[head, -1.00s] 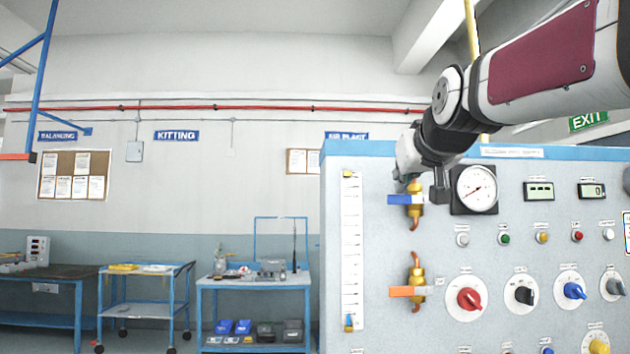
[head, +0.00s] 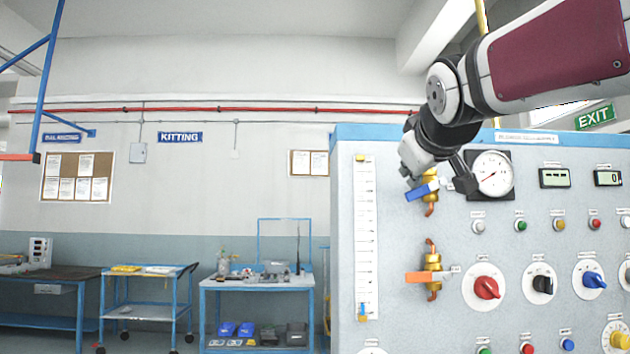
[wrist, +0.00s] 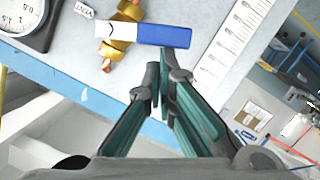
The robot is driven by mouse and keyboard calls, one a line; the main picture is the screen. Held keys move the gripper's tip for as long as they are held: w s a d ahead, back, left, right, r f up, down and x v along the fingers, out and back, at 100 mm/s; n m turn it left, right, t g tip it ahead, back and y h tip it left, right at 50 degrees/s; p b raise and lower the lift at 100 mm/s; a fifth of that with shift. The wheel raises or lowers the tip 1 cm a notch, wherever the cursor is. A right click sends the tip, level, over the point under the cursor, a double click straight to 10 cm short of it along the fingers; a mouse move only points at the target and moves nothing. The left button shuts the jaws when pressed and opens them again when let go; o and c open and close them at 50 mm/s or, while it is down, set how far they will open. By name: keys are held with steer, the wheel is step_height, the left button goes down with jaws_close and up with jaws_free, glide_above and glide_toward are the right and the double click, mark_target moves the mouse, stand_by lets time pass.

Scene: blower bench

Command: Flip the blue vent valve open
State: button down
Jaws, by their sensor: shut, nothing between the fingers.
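The blue vent valve lever (head: 422,191) is on the upper brass valve (head: 431,206) at the panel's left side. In the head view the lever is tilted, its left end a little lower than its right. My gripper (head: 409,181) is at the upper left of this valve, close to the lever. In the wrist view the blue lever (wrist: 163,35) lies across the brass body (wrist: 120,45), just beyond my fingertips (wrist: 159,85). The fingers are shut with nothing between them. I cannot tell whether a finger touches the lever.
An orange-handled valve (head: 430,277) sits below on the same panel (head: 455,230). A pressure gauge (head: 492,174) is close on the right. A white vertical scale (head: 366,240) is on the left. Several knobs and buttons fill the right. Space left of the panel is open.

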mark_target(413, 195)
step_height(413, 195, down, 4)
steer(key=n+b, duration=0.2)
steer(key=n+h+b, duration=0.1)
steer(key=n+b, duration=0.1)
steer(key=b, duration=0.1)
steer(key=shift+r+n+t, duration=0.2)
steer(key=shift+n+t, duration=0.1)
steer(key=f+n+b, duration=0.1)
steer(key=n+b, duration=0.1)
steer(key=d+n+t+h+b, duration=0.1)
steer(key=n, duration=0.1)
steer(key=shift+d+f+b, duration=0.1)
steer(key=shift+f+b, duration=0.25)
